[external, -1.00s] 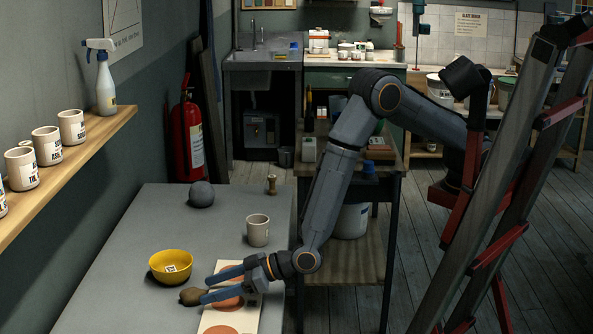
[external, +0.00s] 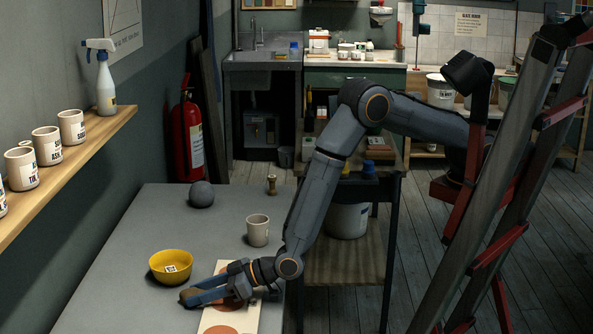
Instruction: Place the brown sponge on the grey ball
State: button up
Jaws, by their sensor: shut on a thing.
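The grey ball (external: 201,194) rests on the grey table near its far left part. The brown sponge (external: 187,297) is a small brown lump low in front of the yellow bowl. My gripper (external: 197,294) reaches in from the right and is shut on the sponge, with its fingers hiding part of it. The gripper is low over the near part of the table, well apart from the ball. I cannot tell whether the sponge touches the table.
The yellow bowl (external: 171,266) stands just behind the sponge. A beige cup (external: 258,230) and a small wooden-handled tool (external: 272,184) stand farther back. A white board with terracotta discs (external: 222,318) lies under my gripper. The table (external: 160,220) between bowl and ball is clear.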

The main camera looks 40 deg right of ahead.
notch_tip(320, 180, up, 10)
jog(key=shift+b, duration=1.1)
jog(key=w+d+r+m+t+h, duration=0.15)
jog(key=w+d, duration=0.25)
jog(key=w, duration=0.7)
notch_tip(320, 180, up, 7)
jog(key=m+t+h+b, duration=0.1)
jog(key=m+t+h, duration=0.2)
jog(key=m+h, duration=0.4)
send_over(203, 184)
notch_tip(203, 184, down, 9)
jog(key=shift+f+p, duration=0.2)
jog(key=shift+p, duration=0.35)
